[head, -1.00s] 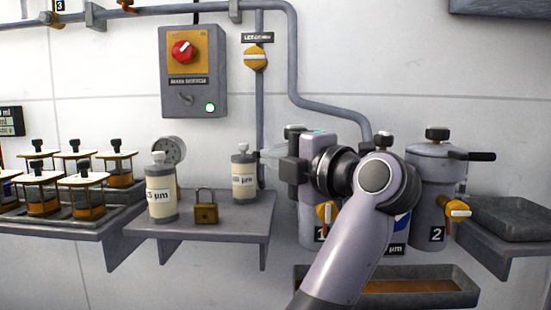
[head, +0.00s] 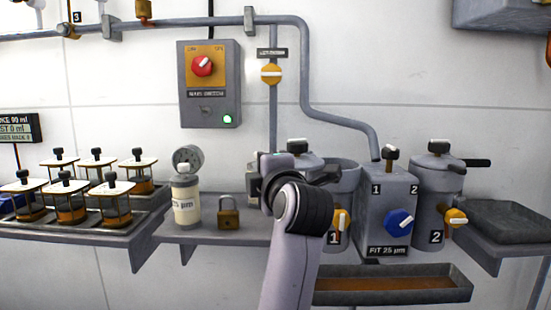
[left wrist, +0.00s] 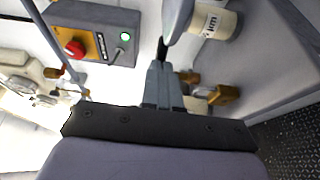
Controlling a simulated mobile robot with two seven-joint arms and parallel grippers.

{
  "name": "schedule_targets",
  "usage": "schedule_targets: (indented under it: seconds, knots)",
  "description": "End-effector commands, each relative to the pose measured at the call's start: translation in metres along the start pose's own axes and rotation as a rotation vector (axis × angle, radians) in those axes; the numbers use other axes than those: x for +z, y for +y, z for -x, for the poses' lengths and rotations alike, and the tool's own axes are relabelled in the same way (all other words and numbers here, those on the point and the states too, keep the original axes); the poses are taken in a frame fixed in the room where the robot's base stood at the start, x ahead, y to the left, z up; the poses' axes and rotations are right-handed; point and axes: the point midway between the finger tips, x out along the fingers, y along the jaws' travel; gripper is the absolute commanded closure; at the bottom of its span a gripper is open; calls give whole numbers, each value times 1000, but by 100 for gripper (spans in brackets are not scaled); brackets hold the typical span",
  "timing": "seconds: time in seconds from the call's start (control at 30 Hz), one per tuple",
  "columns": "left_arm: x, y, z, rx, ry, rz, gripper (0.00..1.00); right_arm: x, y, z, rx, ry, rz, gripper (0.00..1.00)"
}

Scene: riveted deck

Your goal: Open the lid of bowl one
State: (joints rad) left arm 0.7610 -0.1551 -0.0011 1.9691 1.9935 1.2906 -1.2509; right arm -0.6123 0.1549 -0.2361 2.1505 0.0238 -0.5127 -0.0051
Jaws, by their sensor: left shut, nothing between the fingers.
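Bowl one is a grey metal pot (head: 347,182) with a "1" plate and a yellow valve, partly hidden by my left arm. Its rim shows and looks uncovered. Its lid (head: 303,158), with a black knob on top, appears swung to the left of the rim; my gripper hides part of it. My left gripper (head: 256,184) is just left of the lid, over the shelf, empty. The left wrist view shows its fingers (left wrist: 163,86) closed together. Whether it touches the lid cannot be told. My right gripper is not in view.
A grey filter box (head: 382,215) with a blue knob and bowl two (head: 435,190), lidded, stand to the right. A labelled jar (head: 186,202) and padlock (head: 228,213) are on the left shelf. A tray (head: 390,293) sits below. A switch box (head: 209,84) is on the wall.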

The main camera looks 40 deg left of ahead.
Motion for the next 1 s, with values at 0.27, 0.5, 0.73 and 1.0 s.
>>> schedule_targets:
  seconds: [0.27,0.5,0.73,1.0]
  knots:
    - [-18,8,-39,-2,9,-8,100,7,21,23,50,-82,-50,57]
    - [-25,6,-68,-2,8,-6,100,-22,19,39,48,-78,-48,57]
    - [-26,4,-87,-2,8,-4,100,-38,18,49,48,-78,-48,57]
    - [-26,1,-96,-1,7,-4,100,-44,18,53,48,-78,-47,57]
